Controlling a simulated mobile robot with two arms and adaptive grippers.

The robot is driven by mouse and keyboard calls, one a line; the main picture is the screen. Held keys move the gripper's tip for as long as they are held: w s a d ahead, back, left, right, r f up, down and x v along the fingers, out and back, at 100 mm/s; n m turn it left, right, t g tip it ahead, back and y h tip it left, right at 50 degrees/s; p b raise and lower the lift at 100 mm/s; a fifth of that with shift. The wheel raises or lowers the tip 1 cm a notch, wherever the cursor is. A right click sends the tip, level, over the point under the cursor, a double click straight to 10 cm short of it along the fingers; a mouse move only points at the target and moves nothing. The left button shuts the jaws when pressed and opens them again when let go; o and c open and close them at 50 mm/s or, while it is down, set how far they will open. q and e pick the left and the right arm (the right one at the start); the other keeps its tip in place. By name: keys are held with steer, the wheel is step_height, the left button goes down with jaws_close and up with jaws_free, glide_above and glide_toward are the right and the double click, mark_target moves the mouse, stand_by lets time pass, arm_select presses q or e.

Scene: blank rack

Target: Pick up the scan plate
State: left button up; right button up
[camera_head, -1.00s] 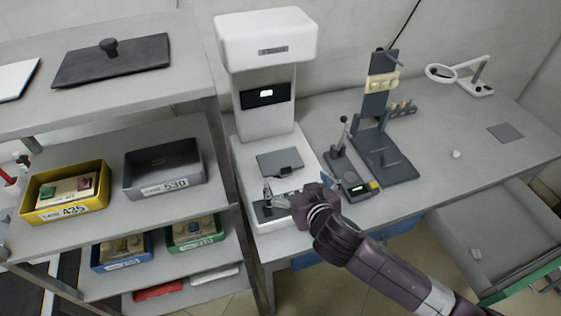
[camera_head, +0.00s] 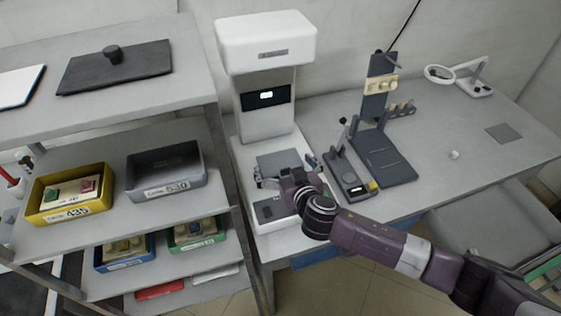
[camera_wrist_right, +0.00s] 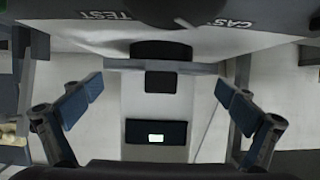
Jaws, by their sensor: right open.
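The scan plate (camera_head: 280,161) is a flat grey square plate lying on the white base of the scanning machine (camera_head: 264,105). Its front part is partly hidden by my right gripper (camera_head: 284,172). The right gripper is open at the plate's front edge, one finger to the left and one to the right. In the right wrist view, the open fingers (camera_wrist_right: 158,88) stand either side of a thin grey edge with a dark block (camera_wrist_right: 160,82) at its middle, which looks like the plate and its tab. I cannot tell whether they touch. My left gripper is not in view.
A shelf with a yellow bin (camera_head: 70,195) and a grey bin (camera_head: 165,171) stands left of the machine. A dark stand (camera_head: 385,155) and a small device (camera_head: 350,175) stand close on the right. An open drawer (camera_head: 490,225) lies lower right.

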steer(key=shift+x, duration=0.9)
steer(key=shift+c, duration=0.6)
steer(key=shift+r, duration=0.1)
steer(key=c, duration=1)
steer(key=shift+o, duration=0.2)
